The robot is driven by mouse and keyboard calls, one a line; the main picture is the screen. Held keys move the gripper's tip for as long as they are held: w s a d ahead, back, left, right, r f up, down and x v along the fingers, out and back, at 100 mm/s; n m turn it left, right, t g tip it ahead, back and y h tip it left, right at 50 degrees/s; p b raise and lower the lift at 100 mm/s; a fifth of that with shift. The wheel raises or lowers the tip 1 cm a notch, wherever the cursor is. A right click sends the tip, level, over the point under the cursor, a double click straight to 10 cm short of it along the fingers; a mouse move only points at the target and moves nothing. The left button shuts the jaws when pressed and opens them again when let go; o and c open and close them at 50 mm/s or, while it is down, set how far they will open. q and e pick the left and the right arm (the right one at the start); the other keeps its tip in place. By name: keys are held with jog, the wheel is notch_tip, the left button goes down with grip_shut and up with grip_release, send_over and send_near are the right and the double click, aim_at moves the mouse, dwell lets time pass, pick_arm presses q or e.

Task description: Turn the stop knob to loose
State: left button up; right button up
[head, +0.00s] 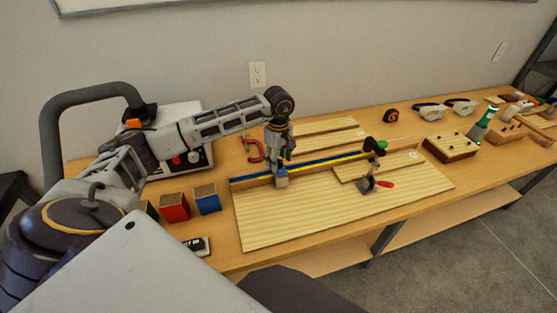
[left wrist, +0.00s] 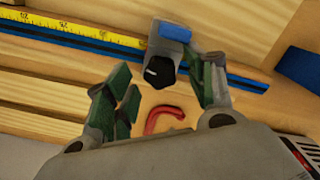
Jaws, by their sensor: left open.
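The stop (head: 282,182) is a small grey-blue block on the blue fence (head: 326,164) with a yellow tape scale. In the left wrist view the stop (left wrist: 173,32) carries a black knob (left wrist: 160,73) with a white pointer mark. In the head view the knob is hidden behind my gripper. My left gripper (head: 280,157) points down just above and behind the stop. In the left wrist view its green-padded fingers (left wrist: 163,90) are open on either side of the knob, with gaps showing. I cannot tell whether either finger touches it. My right gripper is not in view.
The fence stands on a pale wooden board (head: 300,220) with a red-handled toggle clamp (head: 370,184). A red clamp (head: 254,150) lies behind the fence. Coloured blocks (head: 174,207) stand at left. Safety glasses (head: 430,111) and tools lie further right.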

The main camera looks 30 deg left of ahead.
aim_at(279, 162)
pick_arm(q)
notch_tip(279, 162, up, 12)
jog(key=shift+f, duration=0.2)
dwell(0.4)
jog(key=shift+c, duration=0.2)
